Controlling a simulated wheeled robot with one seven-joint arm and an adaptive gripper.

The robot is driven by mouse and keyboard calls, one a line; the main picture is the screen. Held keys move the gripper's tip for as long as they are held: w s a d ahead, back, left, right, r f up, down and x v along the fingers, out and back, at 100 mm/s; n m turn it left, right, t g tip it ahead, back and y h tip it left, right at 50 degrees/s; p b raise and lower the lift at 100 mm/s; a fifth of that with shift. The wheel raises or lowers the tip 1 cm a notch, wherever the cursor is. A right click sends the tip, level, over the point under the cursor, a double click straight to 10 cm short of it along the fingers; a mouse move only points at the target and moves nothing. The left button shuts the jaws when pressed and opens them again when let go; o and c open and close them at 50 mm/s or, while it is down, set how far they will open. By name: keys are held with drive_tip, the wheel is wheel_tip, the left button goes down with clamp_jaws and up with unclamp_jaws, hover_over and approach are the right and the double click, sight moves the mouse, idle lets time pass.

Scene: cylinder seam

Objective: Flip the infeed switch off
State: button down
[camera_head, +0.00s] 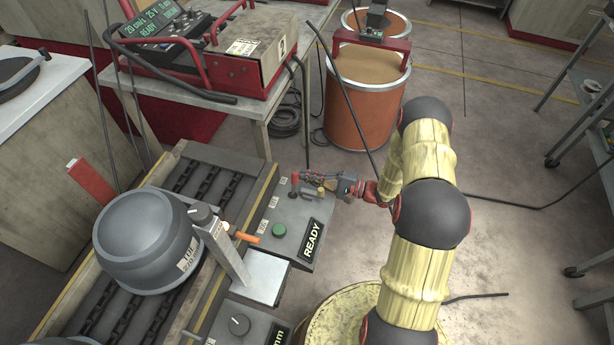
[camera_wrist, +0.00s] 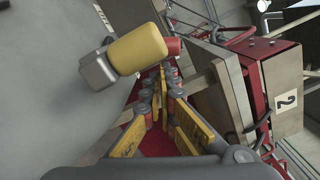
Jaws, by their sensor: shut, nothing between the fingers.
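A grey control panel (camera_head: 300,215) with a READY sign and a green button stands beside the conveyor. At its far end are a red lever (camera_head: 294,184) and a small yellow-capped lever (camera_head: 321,190); their labels are too small to read, so I cannot tell which is the infeed switch. My gripper (camera_head: 306,176) is shut and empty over this end of the panel, close to both levers. In the wrist view, my fingers (camera_wrist: 163,72) are together beside a yellow cap on a grey metal base (camera_wrist: 138,50). A red piece (camera_wrist: 174,46) shows just beyond the fingertips. Contact cannot be told.
A grey cylinder (camera_head: 148,240) sits on the chain conveyor left of the panel. An upright bracket with an orange-tipped rod (camera_head: 245,237) stands near the panel's front. A red-framed machine (camera_head: 215,50) rests on a table behind. An orange drum (camera_head: 364,100) stands behind my arm.

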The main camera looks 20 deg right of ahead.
drive_tip(key=shift+s+a+r+n, duration=0.15)
drive_tip(key=shift+s+r+n, duration=0.2)
drive_tip(key=shift+n, duration=0.45)
drive_tip(key=shift+s+a+r+n, duration=0.1)
drive_tip(key=shift+a+r+n, duration=0.1)
drive_tip(key=shift+r+n, duration=0.3)
drive_tip(key=shift+s+a+r, duration=0.4)
drive_tip(key=shift+s+a, duration=0.05)
drive_tip(key=shift+s, duration=0.15)
drive_tip(key=shift+w+d+b, duration=0.2)
drive_tip(key=shift+d+b, duration=0.05)
drive_tip(key=shift+b, duration=0.15)
drive_tip(key=s+d, duration=0.4)
drive_tip(key=d, duration=0.6)
drive_tip(key=shift+d+p, duration=0.25)
drive_tip(key=shift+p, duration=0.2)
